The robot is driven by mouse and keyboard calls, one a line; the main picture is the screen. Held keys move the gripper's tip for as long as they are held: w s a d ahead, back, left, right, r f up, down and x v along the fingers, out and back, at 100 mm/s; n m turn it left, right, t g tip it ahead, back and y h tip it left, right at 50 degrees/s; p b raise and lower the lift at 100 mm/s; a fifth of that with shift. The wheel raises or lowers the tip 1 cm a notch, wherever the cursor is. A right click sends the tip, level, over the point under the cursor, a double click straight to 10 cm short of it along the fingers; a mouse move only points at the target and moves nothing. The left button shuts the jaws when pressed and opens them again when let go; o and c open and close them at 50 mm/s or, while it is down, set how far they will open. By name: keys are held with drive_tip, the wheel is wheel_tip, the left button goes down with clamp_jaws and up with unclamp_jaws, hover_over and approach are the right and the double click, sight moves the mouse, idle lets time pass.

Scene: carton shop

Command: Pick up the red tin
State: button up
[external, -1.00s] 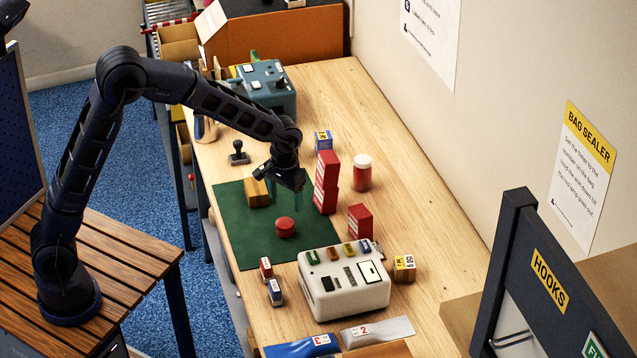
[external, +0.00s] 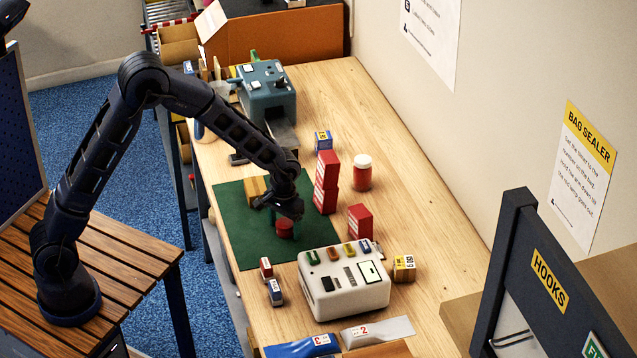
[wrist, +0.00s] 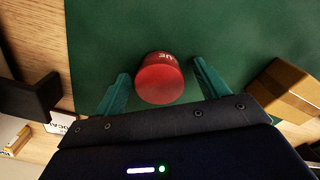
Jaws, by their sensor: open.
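The red tin (external: 285,229) is a small round tin standing on the green mat (external: 232,235). In the wrist view the red tin (wrist: 160,78) lies between my two teal fingers, with pale lettering on its side. My gripper (external: 285,222) is low over the mat, right at the tin, and partly hides it in the external view. In the wrist view my gripper (wrist: 160,85) is open, with green mat visible between each finger and the tin.
A yellow-brown box (external: 254,188) stands on the mat behind my gripper. Stacked red boxes (external: 326,180) and another red box (external: 359,221) stand to the right. A white machine (external: 343,285) is in front. The mat's front left part is clear.

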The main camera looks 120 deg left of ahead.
drive_tip(key=shift+c, duration=0.2)
drive_tip(key=c, duration=1.1)
drive_tip(key=shift+o, duration=0.2)
drive_tip(key=shift+r, duration=0.1)
